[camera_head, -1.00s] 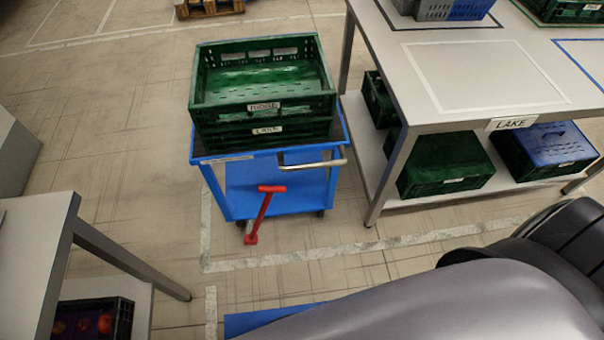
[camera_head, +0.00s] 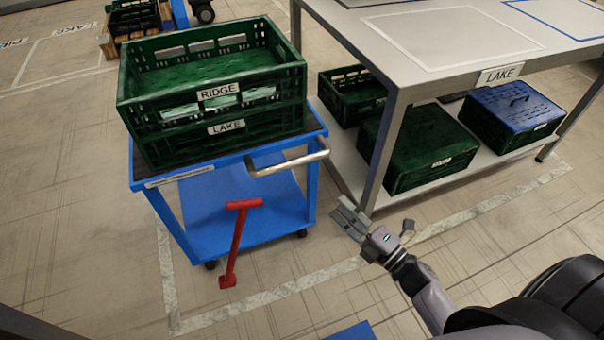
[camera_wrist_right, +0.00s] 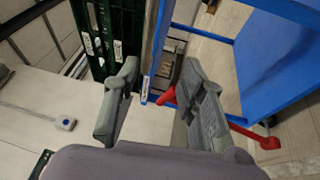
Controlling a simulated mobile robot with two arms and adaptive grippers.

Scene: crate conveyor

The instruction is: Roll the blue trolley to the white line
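The blue trolley (camera_head: 150,172) stands on the floor left of centre in the head view. It carries two stacked green crates, the upper labelled RIDGE (camera_head: 290,80) and the lower LAKE (camera_head: 285,122). A metal handle (camera_head: 290,163) sticks out at its near right side, and a red T-shaped lever (camera_head: 236,245) stands at its front. White line (camera_head: 270,296) runs on the floor in front of the trolley and along its left. My right gripper (camera_head: 350,220) is open and empty, right of and apart from the trolley. The right wrist view shows its spread fingers (camera_wrist_right: 160,95). My left gripper is out of view.
A grey table labelled LAKE (camera_head: 400,82) stands close right of the trolley, with crates on its lower shelf (camera_head: 410,190). A pallet with a green crate (camera_head: 135,18) is at the back left. Floor left and in front of the trolley is clear.

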